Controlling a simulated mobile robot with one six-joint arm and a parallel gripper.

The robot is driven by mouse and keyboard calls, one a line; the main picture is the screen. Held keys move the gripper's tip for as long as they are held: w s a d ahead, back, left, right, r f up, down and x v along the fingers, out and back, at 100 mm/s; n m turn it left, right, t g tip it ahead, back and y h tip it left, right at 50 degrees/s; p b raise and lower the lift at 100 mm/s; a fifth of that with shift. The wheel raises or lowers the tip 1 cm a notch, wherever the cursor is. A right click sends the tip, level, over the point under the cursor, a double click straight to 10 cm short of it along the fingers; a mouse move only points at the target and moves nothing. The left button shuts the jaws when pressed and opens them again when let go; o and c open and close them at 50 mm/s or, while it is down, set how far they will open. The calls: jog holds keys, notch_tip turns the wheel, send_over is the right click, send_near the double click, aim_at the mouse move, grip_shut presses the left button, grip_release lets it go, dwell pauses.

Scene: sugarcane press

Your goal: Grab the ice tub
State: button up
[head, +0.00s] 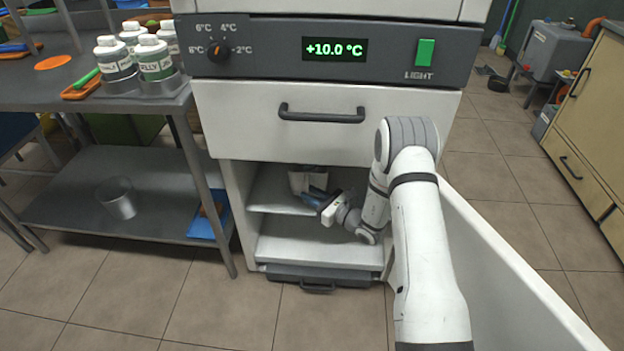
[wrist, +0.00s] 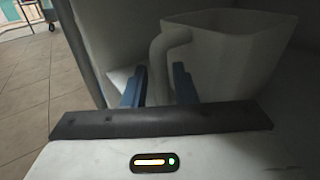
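A white tub with a handle (wrist: 235,52), which I take for the ice tub, stands inside the open lower compartment of the white cabinet. In the head view the tub (head: 299,180) shows only in part on the upper shelf, behind my gripper. My gripper (head: 308,194) reaches into the compartment. In the wrist view its two blue fingers (wrist: 160,86) are apart, with a gap between them. The tub's contents are hidden.
The open white door (head: 500,270) stands to the right of my arm. A closed drawer (head: 322,130) is above the compartment, and a lower shelf (head: 310,248) is bare. A grey metal table (head: 120,190) with bottles on top stands close on the left.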

aim_at(301, 176)
jog(key=x, duration=0.2)
jog(key=shift+w+a, duration=0.2)
jog(key=shift+a, duration=0.1)
jog(key=shift+c, duration=0.3)
grip_shut()
jog(key=shift+r, duration=0.1)
